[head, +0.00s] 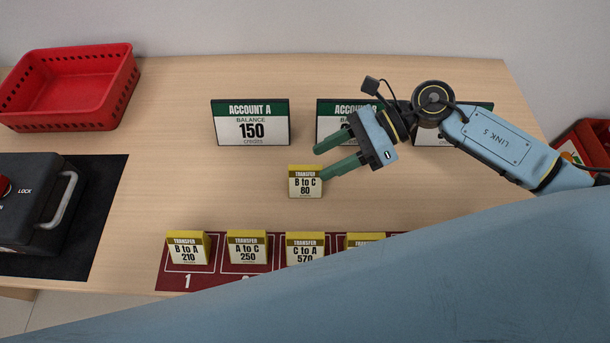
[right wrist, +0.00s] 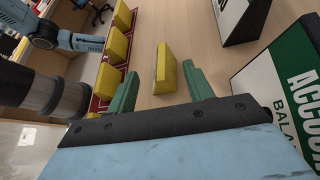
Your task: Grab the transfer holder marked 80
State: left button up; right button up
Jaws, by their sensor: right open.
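The transfer holder marked 80 (head: 305,182) is a small yellow block with a card reading "B to C", standing alone mid-counter. It also shows in the right wrist view (right wrist: 165,68), seen from its yellow back, ahead of the fingertips and between their lines. My right gripper (head: 318,162) is open, with green fingers pointing left. In the head view one fingertip overlaps or borders the holder's right edge; I cannot tell whether it touches. The fingers (right wrist: 160,90) are apart and empty in the right wrist view. My left gripper is not in view.
Other holders, such as B to A 210 (head: 188,248), A to C 250 (head: 247,247) and C to A 570 (head: 305,247), stand on a red numbered mat (head: 215,280). Account signs (head: 250,122) stand behind. A red basket (head: 75,85) and a black lock device (head: 35,200) are left.

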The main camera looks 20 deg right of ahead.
aim_at(304, 167)
jog(key=shift+a+f, duration=0.3)
jog(key=shift+a, duration=0.25)
jog(key=x, duration=0.3)
jog(key=shift+w+a+f, duration=0.15)
jog(key=shift+w+a, duration=0.1)
jog(key=shift+w, duration=0.05)
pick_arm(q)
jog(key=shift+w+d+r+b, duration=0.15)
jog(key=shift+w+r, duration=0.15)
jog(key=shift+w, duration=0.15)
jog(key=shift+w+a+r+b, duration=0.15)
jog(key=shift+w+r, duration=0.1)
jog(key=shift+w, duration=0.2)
pick_arm(e)
jog(key=shift+a+f, duration=0.2)
jog(key=shift+a, duration=0.15)
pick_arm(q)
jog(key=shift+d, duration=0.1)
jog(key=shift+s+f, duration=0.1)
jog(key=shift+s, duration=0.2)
pick_arm(e)
jog(key=c, duration=1.1)
